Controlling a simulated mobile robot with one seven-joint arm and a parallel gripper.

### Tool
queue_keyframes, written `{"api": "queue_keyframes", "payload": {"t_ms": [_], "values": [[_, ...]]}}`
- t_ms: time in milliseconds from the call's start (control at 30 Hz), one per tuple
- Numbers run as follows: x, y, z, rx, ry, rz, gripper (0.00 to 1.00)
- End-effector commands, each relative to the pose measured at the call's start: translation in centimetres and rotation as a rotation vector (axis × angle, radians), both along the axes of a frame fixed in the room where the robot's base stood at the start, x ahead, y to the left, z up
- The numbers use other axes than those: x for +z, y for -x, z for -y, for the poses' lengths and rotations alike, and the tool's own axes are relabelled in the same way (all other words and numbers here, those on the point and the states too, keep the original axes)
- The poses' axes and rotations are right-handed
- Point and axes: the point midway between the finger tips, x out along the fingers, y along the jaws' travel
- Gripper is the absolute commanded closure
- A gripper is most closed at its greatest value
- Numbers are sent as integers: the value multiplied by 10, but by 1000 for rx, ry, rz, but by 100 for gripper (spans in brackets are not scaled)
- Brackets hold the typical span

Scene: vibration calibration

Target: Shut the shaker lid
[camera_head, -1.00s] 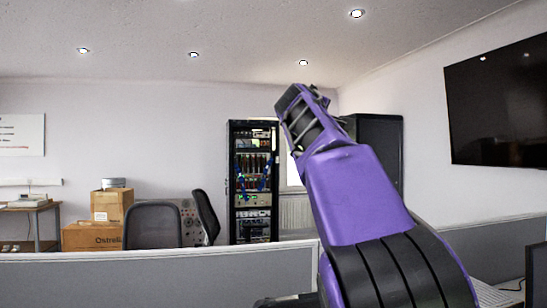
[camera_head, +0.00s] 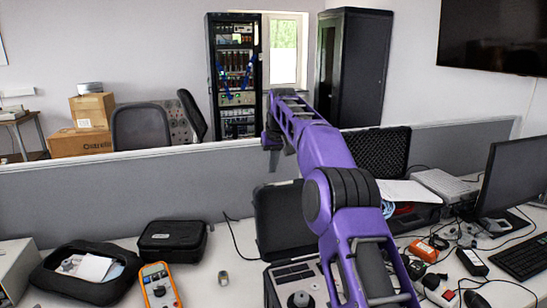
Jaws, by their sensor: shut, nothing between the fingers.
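The shaker (camera_head: 283,276) is a case at the bottom middle of the head view, with a grey top panel and a dark round knob. Its black lid (camera_head: 275,222) stands raised at the back of the body, so the shaker is open. My purple arm crosses in front and hides the right part of the lid and body. My gripper (camera_head: 271,158) hangs from the arm's far end, above and behind the lid in the picture, apart from it. It is small and dark, and it appears shut and empty.
Left on the desk are a black pouch (camera_head: 88,274), a black case (camera_head: 172,240) and an orange multimeter (camera_head: 158,286). A foam-lined case (camera_head: 380,150), a monitor (camera_head: 512,178) and cables crowd the right. A grey partition (camera_head: 130,190) runs behind the desk.

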Motion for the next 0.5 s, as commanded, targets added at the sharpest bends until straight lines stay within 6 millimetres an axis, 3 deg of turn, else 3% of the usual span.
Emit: {"api": "queue_keyframes", "payload": {"t_ms": [167, 500], "values": [[-39, -15, -5, 1, 1, -1, 100], [-31, 4, 1, 1, 2, 3, 100]]}}
